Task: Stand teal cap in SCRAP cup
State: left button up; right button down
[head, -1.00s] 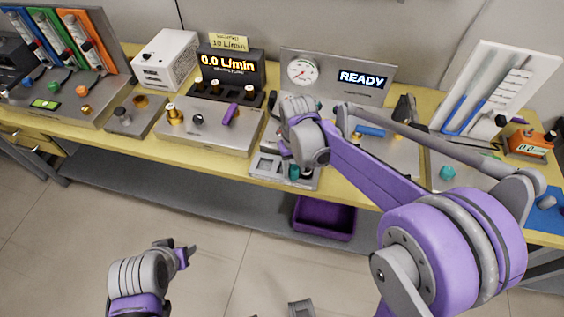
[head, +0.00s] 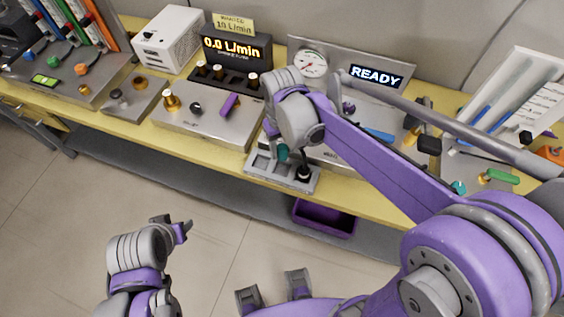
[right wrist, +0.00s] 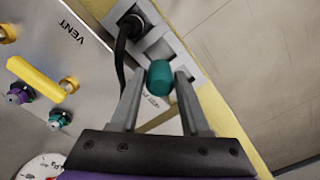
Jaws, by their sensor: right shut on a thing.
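The teal cap (head: 282,153) is between the fingers of my right gripper (head: 274,140), over the grey compartment tray (head: 256,167) at the table's front edge. In the right wrist view the teal cap (right wrist: 160,77) sits between the two fingertips, and my right gripper (right wrist: 162,80) is shut on it. The tray (right wrist: 185,62) shows behind the cap. I cannot make out a SCRAP label, so I cannot tell which place is the SCRAP cup. My left gripper (head: 180,230) is low at the left, away from the table; its jaw state is unclear.
A black round fitting (head: 304,173) stands in the tray's right part. A brass-knobbed panel (head: 190,130) lies to the left, and a READY display (head: 376,75) and gauge (head: 310,63) stand behind. A purple bin (head: 325,217) sits below the table.

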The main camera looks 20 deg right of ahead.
pick_arm(q)
jog(key=shift+s+f, duration=0.15)
jog(key=shift+f, duration=0.25)
pick_arm(e)
notch_tip(320, 180, down, 7)
jog(key=shift+f, duration=0.15)
pick_arm(q)
jog(key=shift+s+f+b, duration=0.15)
jog(key=shift+f+b, duration=0.4)
jog(key=shift+b, duration=0.1)
pick_arm(e)
jog(key=shift+f, duration=0.55)
pick_arm(q)
jog(key=shift+s, duration=0.1)
pick_arm(e)
jog(key=shift+s+f, duration=0.1)
